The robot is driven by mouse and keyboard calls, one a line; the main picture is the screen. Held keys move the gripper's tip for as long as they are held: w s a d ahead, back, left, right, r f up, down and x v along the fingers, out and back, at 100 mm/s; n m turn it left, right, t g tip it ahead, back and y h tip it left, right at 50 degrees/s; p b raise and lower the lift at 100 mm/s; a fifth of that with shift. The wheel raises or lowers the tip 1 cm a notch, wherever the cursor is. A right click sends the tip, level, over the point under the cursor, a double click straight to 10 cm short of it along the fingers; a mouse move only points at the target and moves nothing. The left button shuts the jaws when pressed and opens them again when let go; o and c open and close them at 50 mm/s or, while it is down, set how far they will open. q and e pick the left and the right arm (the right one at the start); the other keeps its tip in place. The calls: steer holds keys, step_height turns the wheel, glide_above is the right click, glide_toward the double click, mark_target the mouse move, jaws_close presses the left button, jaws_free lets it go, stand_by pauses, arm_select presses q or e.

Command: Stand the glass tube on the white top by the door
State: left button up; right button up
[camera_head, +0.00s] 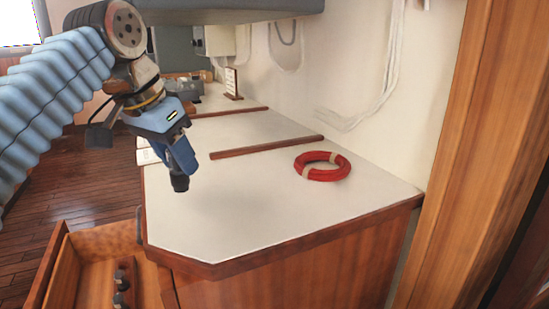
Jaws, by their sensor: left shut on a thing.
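My left gripper (180,180) comes in from the left and hangs fingers down over the left edge of the white top (240,215). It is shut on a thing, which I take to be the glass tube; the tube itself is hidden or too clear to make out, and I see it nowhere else. The white top has a wooden rim, and its near part is bare. The wooden door frame (475,150) stands at the right. My right gripper is not in view.
A red ring (322,174) with pale bands lies on the white top near the wall. A wooden strip (266,147) crosses the top behind it. A small framed card (232,82) stands farther back. An open drawer (95,255) juts out at lower left.

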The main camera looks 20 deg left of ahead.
arm_select(q)
steer(key=w+p, duration=0.1)
steer(key=w, duration=0.4)
steer(key=w+d+p, duration=0.1)
steer(key=w+p, duration=0.1)
steer(key=w, duration=0.4)
steer(key=w+d+p, duration=0.1)
steer(key=w, duration=0.4)
steer(key=shift+w+r+p, duration=0.1)
steer(key=shift+w+p, duration=0.25)
steer(key=shift+p, duration=0.05)
steer(key=shift+w, duration=0.15)
steer(key=shift+f+b, duration=0.5)
steer(key=shift+f, duration=1.3)
steer(key=shift+f, duration=0.1)
steer(key=o, duration=1)
steer(key=shift+p+v, duration=0.5)
steer(key=shift+v, duration=5.6)
steer(key=shift+a, duration=0.1)
